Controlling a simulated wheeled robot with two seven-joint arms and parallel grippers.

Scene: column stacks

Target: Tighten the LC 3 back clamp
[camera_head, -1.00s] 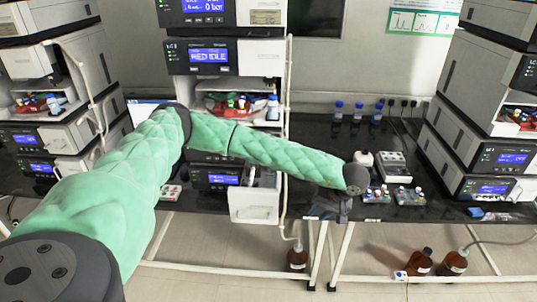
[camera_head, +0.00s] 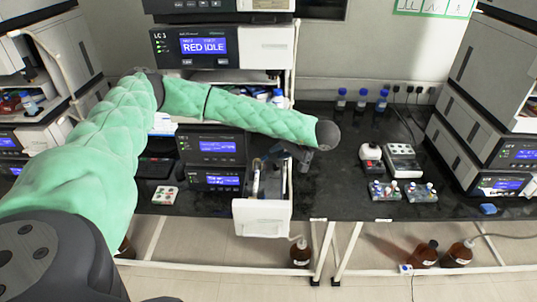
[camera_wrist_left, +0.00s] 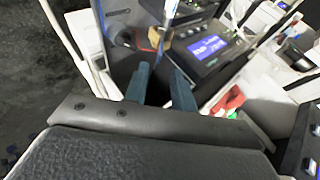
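The middle instrument stack carries a small label that looks like LC 1 on its RED IDLE module (camera_head: 205,45); I cannot read it surely. Low in this stack a white drawer (camera_head: 263,218) is pulled out, with slim metal parts (camera_head: 257,182) inside. My left gripper (camera_wrist_left: 161,72) shows in the left wrist view as two blue-grey fingers with a dark gap between them, holding nothing visible. In the head view it is partly hidden by its own wrist, near the drawer's back right. A thin metal rod (camera_wrist_left: 170,12) stands beyond the fingertips. I cannot make out the back clamp. My right gripper is out of view.
Another stack (camera_head: 480,110) stands at the right. Brown bottles (camera_head: 424,256) stand on the floor.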

